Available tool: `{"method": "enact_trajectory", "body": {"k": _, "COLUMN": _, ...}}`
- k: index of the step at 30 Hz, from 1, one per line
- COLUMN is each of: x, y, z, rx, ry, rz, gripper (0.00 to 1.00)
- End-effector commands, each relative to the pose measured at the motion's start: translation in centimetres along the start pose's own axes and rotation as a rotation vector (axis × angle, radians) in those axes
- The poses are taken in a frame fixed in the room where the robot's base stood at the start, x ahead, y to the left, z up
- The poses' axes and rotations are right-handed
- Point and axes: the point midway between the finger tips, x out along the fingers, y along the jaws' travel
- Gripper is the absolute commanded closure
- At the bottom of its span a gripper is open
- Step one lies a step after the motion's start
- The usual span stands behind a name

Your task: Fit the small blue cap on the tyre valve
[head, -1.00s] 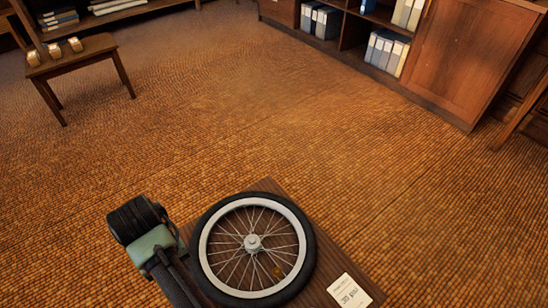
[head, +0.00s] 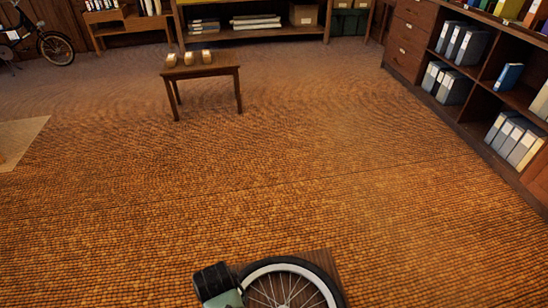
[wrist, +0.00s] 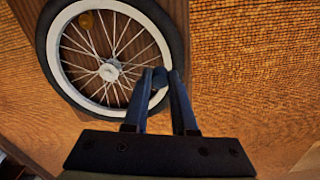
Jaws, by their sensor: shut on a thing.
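A spoked wheel with a dark tyre and pale rim (head: 262,270) lies flat at the bottom edge of the head view, partly cut off. It also shows in the wrist view (wrist: 52,75), with its hub and spokes. My gripper (wrist: 160,73) is shut on the small blue cap (wrist: 159,78), which shows as a small dark blue piece between the fingertips. In the wrist view the fingertips overlap the tyre's right side; I cannot tell their height above it. I cannot make out the tyre valve.
The wheel lies on a dark wooden top (head: 326,261). A small wooden table (head: 205,72) with several small pale items stands farther back. Shelves with binders (head: 470,70) line the right. A bicycle (head: 40,42) stands at the far left. The woven floor between is clear.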

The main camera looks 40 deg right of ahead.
Motion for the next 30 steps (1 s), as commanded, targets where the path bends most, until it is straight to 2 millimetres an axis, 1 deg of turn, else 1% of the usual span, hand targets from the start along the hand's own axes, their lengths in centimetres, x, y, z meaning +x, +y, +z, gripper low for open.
{"method": "enact_trajectory", "body": {"k": 1, "x": -0.9, "y": 2.6, "z": 0.5, "rx": 0.131, "ry": -0.011, "rz": 0.004, "gripper": 1.00}}
{"method": "enact_trajectory", "body": {"k": 3, "x": -0.2, "y": 5.8, "z": 1.0, "rx": 0.306, "ry": -0.009, "rz": 0.005, "gripper": 1.00}}
{"method": "enact_trajectory", "body": {"k": 6, "x": 0.6, "y": 9.7, "z": 2.0, "rx": 0.515, "ry": -0.007, "rz": 0.005, "gripper": 1.00}}
{"method": "enact_trajectory", "body": {"k": 9, "x": 1.2, "y": 12.6, "z": 3.1, "rx": 0.668, "ry": -0.004, "rz": 0.003, "gripper": 1.00}}
{"method": "enact_trajectory", "body": {"k": 12, "x": 1.7, "y": 14.3, "z": 3.9, "rx": 0.763, "ry": -0.002, "rz": 0.001, "gripper": 1.00}}
{"method": "enact_trajectory", "body": {"k": 16, "x": 2.2, "y": 15.2, "z": 4.3, "rx": 0.812, "ry": 0.000, "rz": -0.001, "gripper": 1.00}}
{"method": "enact_trajectory", "body": {"k": 22, "x": 3.5, "y": 15.2, "z": 4.3, "rx": 0.813, "ry": 0.001, "rz": -0.001, "gripper": 1.00}}
{"method": "enact_trajectory", "body": {"k": 30, "x": 6.3, "y": 15.2, "z": 4.3, "rx": 0.810, "ry": 0.000, "rz": -0.001, "gripper": 1.00}}
